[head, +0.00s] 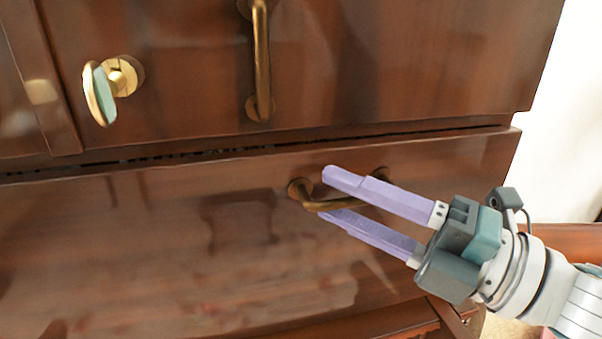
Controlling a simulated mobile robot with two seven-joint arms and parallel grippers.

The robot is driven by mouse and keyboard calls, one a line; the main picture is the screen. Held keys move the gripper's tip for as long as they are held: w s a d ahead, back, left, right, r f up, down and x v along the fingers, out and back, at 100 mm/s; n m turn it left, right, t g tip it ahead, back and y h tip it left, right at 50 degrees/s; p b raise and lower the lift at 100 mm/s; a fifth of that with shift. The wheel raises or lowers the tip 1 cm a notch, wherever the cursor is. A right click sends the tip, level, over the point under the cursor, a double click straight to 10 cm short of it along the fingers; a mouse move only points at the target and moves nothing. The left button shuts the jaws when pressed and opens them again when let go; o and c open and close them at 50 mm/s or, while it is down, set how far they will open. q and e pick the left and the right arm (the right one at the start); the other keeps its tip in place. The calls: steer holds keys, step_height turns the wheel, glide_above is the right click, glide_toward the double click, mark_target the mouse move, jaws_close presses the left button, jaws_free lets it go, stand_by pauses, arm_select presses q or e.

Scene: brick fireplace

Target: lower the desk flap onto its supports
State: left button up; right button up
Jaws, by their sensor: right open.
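Brown wooden furniture fills the head view. Its lower panel (130,245) has a glossy face and a curved brass handle (312,205). I cannot tell for sure which panel is the desk flap. My right gripper (328,194) comes in from the right at this handle. Its two lilac fingers are apart, one above and one below the handle's bar, and partly hide it. I cannot tell whether they touch it. My left gripper is not in view.
A pale wall (565,120) is at the right.

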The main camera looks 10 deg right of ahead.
jaws_close()
stand_by(1.4)
